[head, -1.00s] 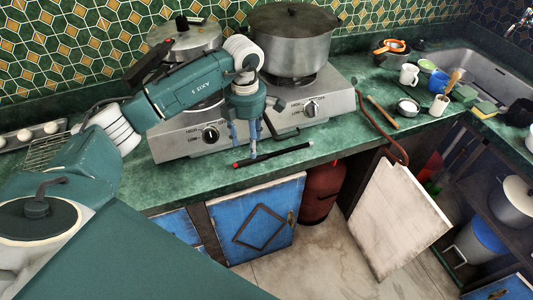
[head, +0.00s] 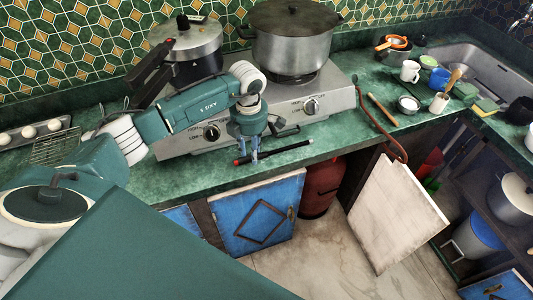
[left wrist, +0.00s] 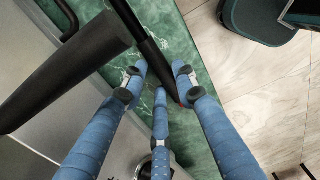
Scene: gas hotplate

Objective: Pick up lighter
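The lighter (head: 288,148) is a thin black stick with a red end, lying near the front edge of the green counter below the hotplate. My left gripper (head: 254,157) points down over its red-ended left part. In the left wrist view the lighter (left wrist: 150,52) runs between the spread blue fingers of the left gripper (left wrist: 160,84), its red end close to the right finger. The fingers look open around it, and I cannot tell whether they touch it. My right gripper is not in view.
The gas hotplate (head: 309,107) stands just behind, with a large pot (head: 294,49) and a pressure cooker (head: 192,52) on it. A brown stick (head: 382,110) and cups lie right. A dark cylinder (left wrist: 65,72) crosses the left wrist view. A cabinet door (head: 397,215) hangs open.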

